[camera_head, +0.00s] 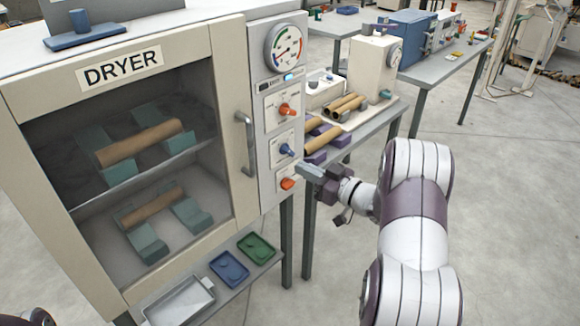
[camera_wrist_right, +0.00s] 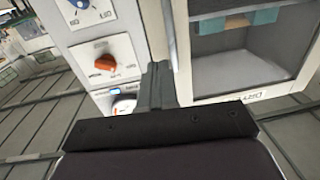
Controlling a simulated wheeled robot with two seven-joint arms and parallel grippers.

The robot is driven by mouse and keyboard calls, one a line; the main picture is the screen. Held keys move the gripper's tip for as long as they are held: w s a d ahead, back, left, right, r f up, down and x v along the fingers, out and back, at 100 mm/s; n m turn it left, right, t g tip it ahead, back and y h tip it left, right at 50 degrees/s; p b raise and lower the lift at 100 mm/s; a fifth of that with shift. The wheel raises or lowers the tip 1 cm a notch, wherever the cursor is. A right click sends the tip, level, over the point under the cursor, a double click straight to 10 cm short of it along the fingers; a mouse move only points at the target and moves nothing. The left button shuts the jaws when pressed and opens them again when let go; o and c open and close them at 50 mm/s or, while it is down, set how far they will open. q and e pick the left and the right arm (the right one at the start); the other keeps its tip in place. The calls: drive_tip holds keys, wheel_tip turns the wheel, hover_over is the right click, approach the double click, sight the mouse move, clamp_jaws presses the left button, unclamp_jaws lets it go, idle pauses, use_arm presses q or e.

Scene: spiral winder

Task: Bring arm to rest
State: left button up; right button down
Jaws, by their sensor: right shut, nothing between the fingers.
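My right gripper (camera_head: 308,170) is shut and empty, at the end of my white and purple right arm in the head view. It points left at the dryer's control panel (camera_head: 268,115), close to the lower orange knob (camera_head: 288,184); I cannot tell whether it touches. In the right wrist view its closed fingers (camera_wrist_right: 158,85) stand in front of the panel, beside an orange knob (camera_wrist_right: 106,62). The beige dryer (camera_head: 230,110) has its glass door shut, with brown tubes (camera_head: 150,205) on teal cradles inside. My left gripper is not in view.
The door handle (camera_head: 246,143) juts out left of my right gripper. A shelf below holds a blue tray (camera_head: 229,268), a green tray (camera_head: 257,248) and a metal tray (camera_head: 180,302). Behind stands a table with brown tubes (camera_head: 345,104) and a machine. The floor at right is open.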

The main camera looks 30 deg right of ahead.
drive_tip(key=s+d+f+m+g+h, duration=0.45)
drive_tip(key=d+f+h, duration=0.35)
drive_tip(key=f, duration=0.2)
drive_tip(key=s+a+f+m+g+h, duration=0.1)
drive_tip(key=s+a+f+m+g, duration=0.1)
drive_tip(key=s+g, duration=0.3)
drive_tip(key=s+a+r+n+g+y, duration=0.1)
drive_tip(key=s+a+r+g, duration=0.1)
drive_tip(key=s+a, duration=0.5)
drive_tip(key=s+a+r+n+g, duration=0.1)
drive_tip(key=s+a, duration=0.6)
drive_tip(key=a, duration=0.8)
drive_tip(key=shift+s+r+g+y, duration=0.2)
drive_tip(key=shift+r+g+y, duration=0.35)
drive_tip(key=shift+g, duration=0.6)
drive_tip(key=shift+r, duration=0.15)
